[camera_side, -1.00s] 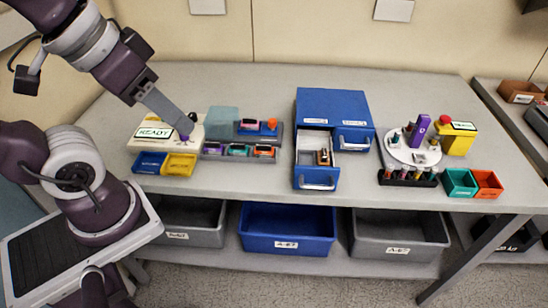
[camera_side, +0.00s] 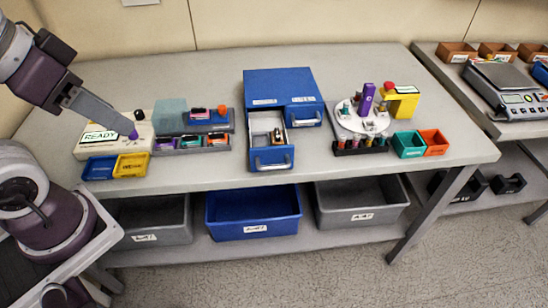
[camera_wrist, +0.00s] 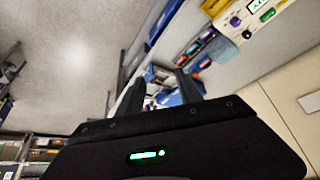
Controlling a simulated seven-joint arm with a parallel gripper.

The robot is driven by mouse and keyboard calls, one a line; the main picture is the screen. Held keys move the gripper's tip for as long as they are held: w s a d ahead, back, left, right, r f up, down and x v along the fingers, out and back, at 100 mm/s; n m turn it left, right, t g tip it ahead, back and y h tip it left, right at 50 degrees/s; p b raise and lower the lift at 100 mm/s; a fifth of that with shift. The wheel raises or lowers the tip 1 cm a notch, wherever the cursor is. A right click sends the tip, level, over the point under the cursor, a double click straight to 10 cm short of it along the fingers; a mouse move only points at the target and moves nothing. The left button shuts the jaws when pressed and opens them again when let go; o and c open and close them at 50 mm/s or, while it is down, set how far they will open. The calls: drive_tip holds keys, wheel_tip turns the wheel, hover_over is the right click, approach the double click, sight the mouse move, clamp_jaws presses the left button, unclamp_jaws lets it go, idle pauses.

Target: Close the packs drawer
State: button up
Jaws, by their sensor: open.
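The blue drawer cabinet (camera_side: 280,85) stands mid-table in the side view. Its left drawer (camera_side: 270,158) is pulled out toward the front and holds a small orange and dark item (camera_side: 277,136). Its right drawer (camera_side: 304,119) is shut. The labels are too small to read, so I cannot tell by name which is the packs drawer. My gripper (camera_side: 130,130) is left of the cabinet, over the pale READY device (camera_side: 115,134), well apart from the open drawer. In the wrist view my gripper (camera_wrist: 160,86) shows two spread fingers with nothing held; blue shapes lie beyond them.
Between device and cabinet stands a grey rack (camera_side: 193,142) with coloured items. Blue and yellow bins (camera_side: 131,166) sit in front of the device. A white round carousel (camera_side: 360,117) and green and orange bins (camera_side: 421,144) are at right. The table in front of the drawer is narrow.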

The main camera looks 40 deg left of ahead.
drive_tip(key=shift+w+m, duration=0.15)
drive_tip(key=shift+m, duration=0.15)
drive_tip(key=c, duration=0.3)
drive_tip(key=w+m, duration=0.1)
drive_tip(key=m, duration=0.1)
drive_tip(key=w+d+m+g, duration=0.1)
drive_tip(key=m, duration=0.1)
drive_tip(key=w+m+g+y, duration=0.1)
drive_tip(key=w+m, duration=0.1)
drive_tip(key=shift+d+f, duration=0.15)
drive_tip(key=shift+d, duration=0.1)
clamp_jaws()
drive_tip(key=w+d+f+m+t+y, duration=0.1)
drive_tip(key=w+d+f+m+y, duration=0.2)
drive_tip(key=d+m, duration=0.35)
drive_tip(key=w+d+f+m, duration=0.3)
drive_tip(key=d+f+m, duration=0.3)
drive_tip(key=m, duration=0.1)
drive_tip(key=w+d+f+m+t+y, duration=0.1)
drive_tip(key=w+d+f+m+y, duration=0.1)
drive_tip(key=w+d+f+m, duration=0.35)
drive_tip(key=w+a+f+m, duration=0.1)
drive_tip(key=w+a+f, duration=0.4)
drive_tip(key=a+f, duration=0.1)
drive_tip(key=shift+f, duration=0.7)
drive_tip(key=shift+w, duration=0.15)
